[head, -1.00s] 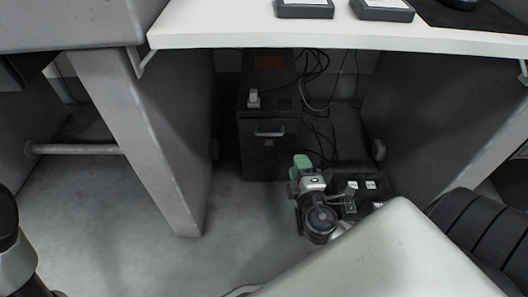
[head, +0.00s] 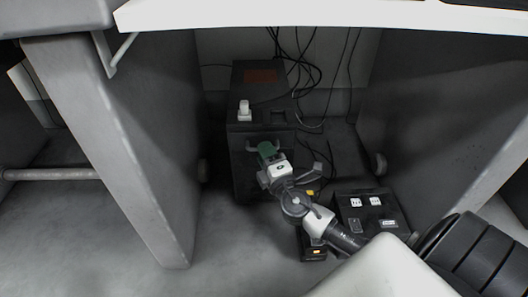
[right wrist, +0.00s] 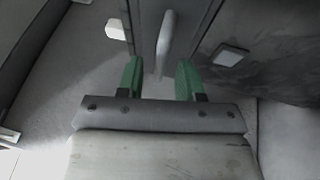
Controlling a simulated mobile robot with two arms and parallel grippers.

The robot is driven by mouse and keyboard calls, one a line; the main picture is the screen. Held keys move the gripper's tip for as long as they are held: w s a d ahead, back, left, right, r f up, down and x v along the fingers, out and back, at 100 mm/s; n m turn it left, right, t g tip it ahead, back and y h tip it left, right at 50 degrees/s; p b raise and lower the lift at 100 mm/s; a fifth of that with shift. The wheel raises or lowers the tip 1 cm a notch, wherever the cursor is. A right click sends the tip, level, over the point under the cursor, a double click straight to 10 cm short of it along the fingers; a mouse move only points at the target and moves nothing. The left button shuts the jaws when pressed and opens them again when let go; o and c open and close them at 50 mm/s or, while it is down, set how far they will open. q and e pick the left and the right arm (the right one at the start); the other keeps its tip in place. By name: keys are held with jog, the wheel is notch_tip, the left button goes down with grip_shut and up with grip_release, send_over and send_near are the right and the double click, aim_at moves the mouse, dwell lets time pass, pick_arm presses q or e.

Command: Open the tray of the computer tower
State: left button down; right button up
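The dark computer tower (head: 242,172) stands on the floor under the table in the head view. A pale bar handle (head: 280,146) sits on its upper front. My right gripper (head: 266,149) is at that handle and hides part of it. In the right wrist view, the handle (right wrist: 167,38) lies ahead of my right gripper (right wrist: 160,66), its near end in the gap between the two green fingers. The fingers are apart, with visible space on both sides of the handle. My left gripper is out of view.
A small white object (head: 244,111) stands on the tower's top. Cables (head: 299,70) hang behind it. A black box with sockets (head: 366,207) lies on the floor to the right. Table side panels (head: 125,150) flank the space, and the white tabletop (head: 300,17) is above.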

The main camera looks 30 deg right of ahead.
jog(key=shift+w+r, duration=0.1)
jog(key=shift+w, duration=0.5)
grip_shut()
